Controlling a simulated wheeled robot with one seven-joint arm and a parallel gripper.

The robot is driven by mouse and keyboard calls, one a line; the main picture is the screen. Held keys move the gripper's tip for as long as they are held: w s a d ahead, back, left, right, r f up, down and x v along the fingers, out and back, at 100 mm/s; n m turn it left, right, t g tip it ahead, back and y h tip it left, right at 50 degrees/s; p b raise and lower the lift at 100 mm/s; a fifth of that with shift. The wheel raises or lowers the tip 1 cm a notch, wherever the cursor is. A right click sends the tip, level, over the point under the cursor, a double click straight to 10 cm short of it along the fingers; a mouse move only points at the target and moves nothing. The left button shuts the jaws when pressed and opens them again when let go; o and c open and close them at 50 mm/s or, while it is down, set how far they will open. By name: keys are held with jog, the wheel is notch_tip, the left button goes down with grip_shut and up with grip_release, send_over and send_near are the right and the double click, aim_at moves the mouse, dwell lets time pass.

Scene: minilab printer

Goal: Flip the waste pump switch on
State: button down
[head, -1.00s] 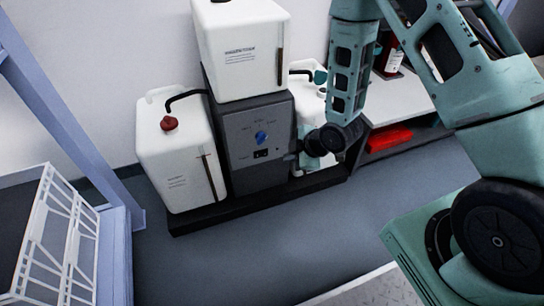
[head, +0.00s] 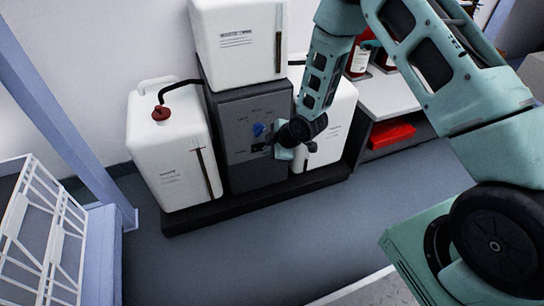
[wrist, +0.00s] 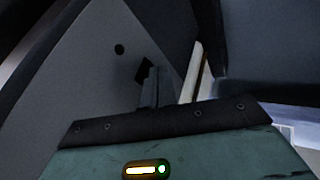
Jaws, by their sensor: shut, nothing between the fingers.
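The waste pump is a dark grey box (head: 245,178) between white canisters in the head view, with a blue knob (head: 258,129) on its front panel. A small black switch (head: 257,147) sits below the knob, partly covered by my gripper. Whether it is on or off cannot be told. My gripper (head: 270,149) is shut and empty, its tip at or just in front of the panel beside the switch. In the wrist view the shut fingers (wrist: 155,86) point at a grey surface; a small dark block shows at their tips. Contact cannot be made out.
A white canister (head: 170,160) with a red cap stands left of the pump, another (head: 238,45) on top, and a third (head: 335,125) behind my arm. All rest around a low black base (head: 255,208). A red tray (head: 392,136) lies at right. Floor in front is clear.

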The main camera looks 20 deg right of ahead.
jog(key=shift+w+r, duration=0.1)
jog(key=shift+w, duration=0.1)
jog(key=shift+w+d, duration=0.15)
dwell(0.3)
jog(key=shift+s+a+p, duration=0.3)
jog(key=shift+s+a, duration=0.2)
jog(key=shift+a, duration=0.2)
